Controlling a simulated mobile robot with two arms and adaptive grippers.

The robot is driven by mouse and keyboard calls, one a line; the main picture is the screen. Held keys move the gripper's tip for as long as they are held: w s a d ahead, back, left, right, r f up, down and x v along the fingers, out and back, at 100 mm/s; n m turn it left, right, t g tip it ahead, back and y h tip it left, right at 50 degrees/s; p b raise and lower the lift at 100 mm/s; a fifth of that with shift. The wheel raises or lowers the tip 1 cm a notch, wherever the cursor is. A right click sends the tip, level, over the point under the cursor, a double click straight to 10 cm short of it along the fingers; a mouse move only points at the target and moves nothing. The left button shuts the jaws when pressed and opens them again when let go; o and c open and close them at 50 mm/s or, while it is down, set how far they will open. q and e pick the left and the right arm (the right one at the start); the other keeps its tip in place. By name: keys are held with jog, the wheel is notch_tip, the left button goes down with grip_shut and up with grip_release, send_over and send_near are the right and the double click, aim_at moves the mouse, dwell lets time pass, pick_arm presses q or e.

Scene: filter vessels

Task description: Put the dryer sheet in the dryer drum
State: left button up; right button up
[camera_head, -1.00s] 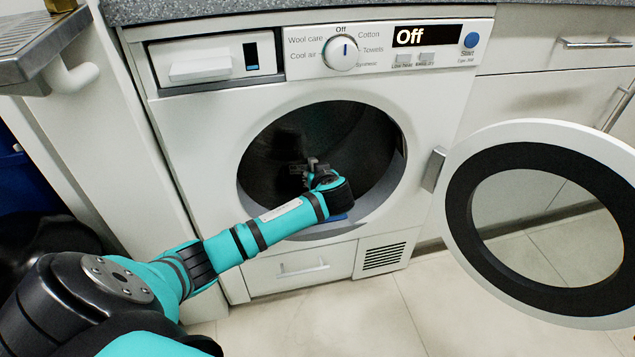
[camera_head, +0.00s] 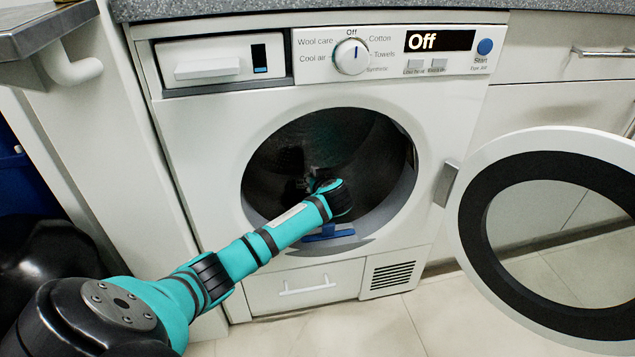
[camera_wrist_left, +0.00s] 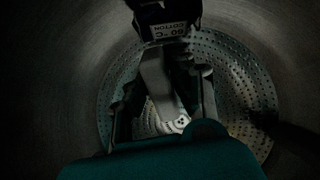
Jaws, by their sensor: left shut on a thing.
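The dryer drum (camera_head: 375,160) is open and dark inside. My left arm reaches through its round opening. My left gripper (camera_head: 312,184) is inside the drum, dim and small in the head view. In the left wrist view my left gripper (camera_wrist_left: 165,105) faces the drum's perforated back wall (camera_wrist_left: 240,75). It is shut on a pale strip (camera_wrist_left: 157,82), which looks like the dryer sheet. My right gripper is out of view.
The round dryer door (camera_head: 590,145) stands open to the right. A blue handle-like part (camera_head: 328,232) sits at the opening's lower rim, just below my arm. The control panel (camera_head: 420,65) reads "Off". The floor in front (camera_head: 370,325) is clear.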

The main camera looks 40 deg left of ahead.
pick_arm(q)
jog(key=o, duration=0.8)
jog(key=shift+o, duration=0.2)
